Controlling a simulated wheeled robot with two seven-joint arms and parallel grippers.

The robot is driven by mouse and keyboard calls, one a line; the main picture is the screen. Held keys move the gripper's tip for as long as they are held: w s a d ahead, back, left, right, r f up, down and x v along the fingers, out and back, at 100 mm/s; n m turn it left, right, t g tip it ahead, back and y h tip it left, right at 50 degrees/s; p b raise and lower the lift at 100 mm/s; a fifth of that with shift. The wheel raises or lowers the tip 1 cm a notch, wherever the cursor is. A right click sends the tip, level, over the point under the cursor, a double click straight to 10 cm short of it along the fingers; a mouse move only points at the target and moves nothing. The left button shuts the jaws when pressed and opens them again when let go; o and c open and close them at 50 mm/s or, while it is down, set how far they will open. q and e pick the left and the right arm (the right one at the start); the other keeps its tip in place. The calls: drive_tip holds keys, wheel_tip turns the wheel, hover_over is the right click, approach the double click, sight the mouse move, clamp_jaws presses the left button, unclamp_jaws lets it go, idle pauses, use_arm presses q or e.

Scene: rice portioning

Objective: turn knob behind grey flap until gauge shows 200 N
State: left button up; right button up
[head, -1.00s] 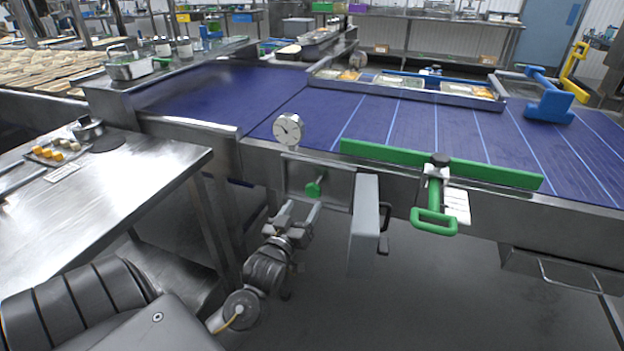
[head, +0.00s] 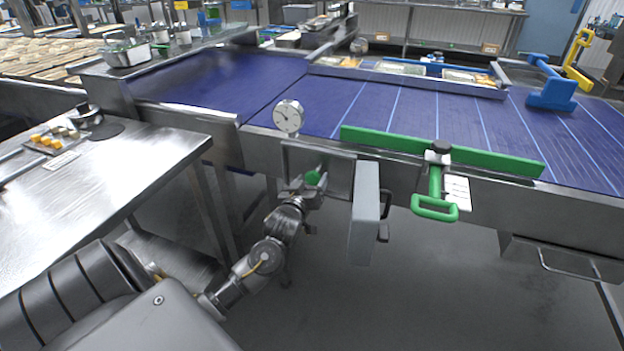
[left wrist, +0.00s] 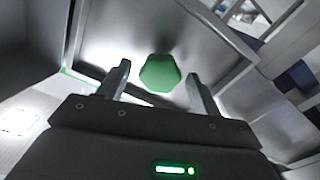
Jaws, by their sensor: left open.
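The green knob (head: 312,178) sits in a metal recess on the side of the conveyor. The grey flap (head: 366,212) stands swung open to the right of the recess. The round white gauge (head: 288,118) is above the recess; its needle is too small to read. My left gripper (head: 305,188) is at the recess with its fingers close to the knob. In the left wrist view the knob (left wrist: 160,73) lies ahead, between the two open fingertips (left wrist: 158,78), with a gap visible on either side. My right gripper is not in view.
A green bar (head: 440,150) with a green handle (head: 435,208) is at the conveyor's front edge, right of the flap. A steel table (head: 110,190) stands at the left. The floor below the conveyor is clear.

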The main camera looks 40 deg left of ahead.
use_arm(q)
drive_tip(key=shift+w+a, duration=0.25)
drive_tip(key=shift+w, duration=0.35)
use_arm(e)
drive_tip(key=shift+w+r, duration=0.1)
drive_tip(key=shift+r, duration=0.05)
use_arm(q)
drive_tip(key=c, duration=1)
